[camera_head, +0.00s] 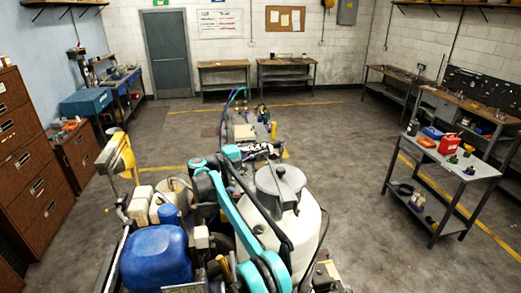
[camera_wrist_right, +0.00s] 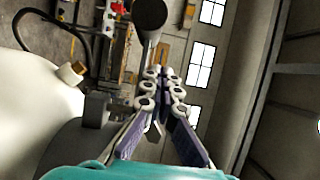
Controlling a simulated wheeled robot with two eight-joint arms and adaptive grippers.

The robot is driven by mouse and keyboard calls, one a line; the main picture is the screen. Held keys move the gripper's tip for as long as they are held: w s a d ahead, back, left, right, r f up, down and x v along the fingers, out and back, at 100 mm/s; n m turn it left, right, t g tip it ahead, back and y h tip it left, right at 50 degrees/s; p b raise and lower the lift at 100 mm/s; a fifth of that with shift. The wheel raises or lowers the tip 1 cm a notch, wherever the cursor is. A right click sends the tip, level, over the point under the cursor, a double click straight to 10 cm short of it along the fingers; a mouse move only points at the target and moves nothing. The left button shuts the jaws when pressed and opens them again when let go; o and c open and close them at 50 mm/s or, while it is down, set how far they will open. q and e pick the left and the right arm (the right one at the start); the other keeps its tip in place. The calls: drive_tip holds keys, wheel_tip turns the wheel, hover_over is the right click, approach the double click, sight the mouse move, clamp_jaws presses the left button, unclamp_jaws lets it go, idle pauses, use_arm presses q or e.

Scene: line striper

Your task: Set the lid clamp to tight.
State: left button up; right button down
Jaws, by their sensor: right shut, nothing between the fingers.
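The line striper carries a white tank (camera_head: 285,225) with a round grey lid (camera_head: 280,187) in the head view. The tank's white side (camera_wrist_right: 35,125) fills the left of the right wrist view. A dark lever with a round black knob (camera_wrist_right: 150,13) stands just beyond my right fingertips; I cannot tell whether it touches them or whether it is the lid clamp. My right gripper (camera_wrist_right: 160,76) is shut and empty beside the tank. In the head view it is small and lies near the lid's far side (camera_head: 262,152). My left gripper is not in view.
A blue container (camera_head: 157,260) and pale jugs (camera_head: 140,205) crowd the machine's left side. A black hose (camera_wrist_right: 75,22) curves above the tank in the wrist view. A grey cart (camera_head: 450,168) with small items stands at right. The floor between is clear.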

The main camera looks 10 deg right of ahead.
drive_tip(key=v, duration=1.2)
